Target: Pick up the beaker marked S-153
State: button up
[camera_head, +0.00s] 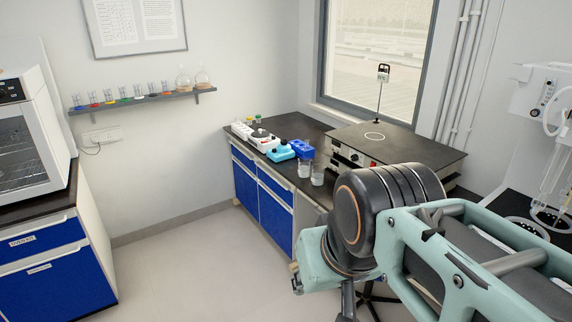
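Two clear glass beakers stand close together on the dark bench by the window. One beaker (304,169) is left of and slightly behind the other beaker (318,177). Their markings are too small to read, so I cannot tell whether either is S-153. Several small beakers with coloured contents (109,97) stand on the wall shelf, also without readable marks. My arm fills the lower right foreground, in front of part of the bench. The fingertips of my gripper do not show, and I see nothing held.
The bench (285,127) carries a white device (264,140), a cyan device (281,152), a blue device (301,149) and a large dark-topped apparatus (395,143). A white oven (25,145) stands on the left counter. The floor (200,260) between is clear.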

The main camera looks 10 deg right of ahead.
aim_at(304, 167)
jog(key=i+z, duration=0.15)
jog(key=z, duration=0.2)
jog(key=i+j+z, duration=0.1)
jog(key=z, duration=0.25)
jog(key=i+j+z, duration=0.15)
jog(key=z, duration=0.2)
jog(key=i+j+z, duration=0.25)
jog(key=j+z, duration=0.25)
jog(key=j, duration=0.2)
jog(key=i+j+z, duration=0.1)
jog(key=j, duration=0.3)
jog(key=i+j+z, duration=0.15)
jog(key=j, duration=0.25)
jog(key=i+j, duration=0.1)
jog(key=j, duration=0.25)
jog(key=i+j, duration=0.1)
jog(key=j, duration=0.25)
jog(key=i+j, duration=0.1)
jog(key=j, duration=0.25)
jog(key=i+j, duration=0.1)
jog(key=j, duration=0.2)
